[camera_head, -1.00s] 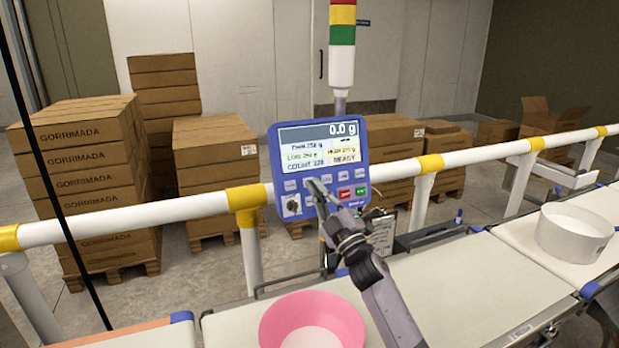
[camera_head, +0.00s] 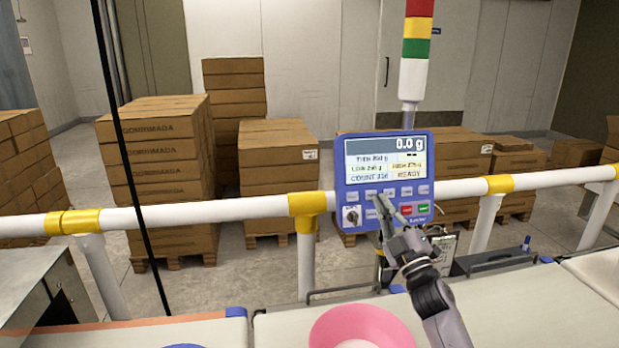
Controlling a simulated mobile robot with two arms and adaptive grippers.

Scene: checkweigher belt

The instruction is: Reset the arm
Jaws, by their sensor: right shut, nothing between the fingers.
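My right gripper (camera_head: 383,212) is shut and empty, its fingertips in front of the lower button rows of the blue control panel (camera_head: 341,187). I cannot tell whether the fingertips touch the panel. The panel screen reads 0.0 g and shows a ready line. My right arm comes up from the lower right. My left gripper is not in view.
A pink round bowl (camera_head: 322,330) stands on the pale belt (camera_head: 270,330) below the arm. A white rail (camera_head: 250,211) with yellow joints crosses behind the belt. A red, yellow and green light tower (camera_head: 417,50) rises behind the panel. Stacked cartons (camera_head: 160,150) stand beyond the rail.

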